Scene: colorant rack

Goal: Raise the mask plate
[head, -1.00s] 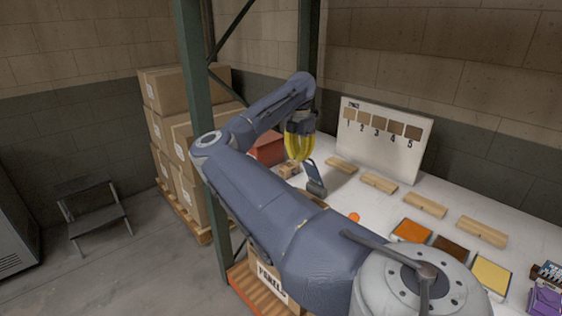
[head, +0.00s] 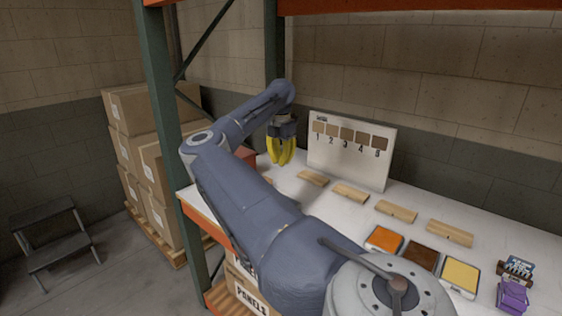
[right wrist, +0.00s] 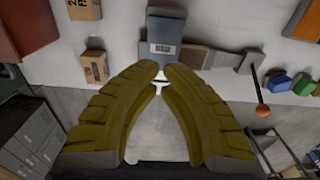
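The piece I take for the mask plate is a blue-grey slab with a small printed label (right wrist: 165,32). In the right wrist view it lies just beyond my right fingertips. I do not see it in the head view now. My right gripper (head: 281,150) has yellow fingers and hangs above the white shelf, left of the numbered board. In the right wrist view its fingertips (right wrist: 160,69) come close together at the slab's near edge, with a narrow gap; whether they touch or grip it cannot be told. My left gripper is in neither view.
A numbered board (head: 350,160) stands at the back. Several wooden blocks (head: 396,211) lie before it, with orange (head: 385,239), brown (head: 420,256) and yellow (head: 461,276) pads nearer. A purple item (head: 512,296) is far right. A small carton (right wrist: 95,66) and an orange ball (right wrist: 263,110) flank the fingers.

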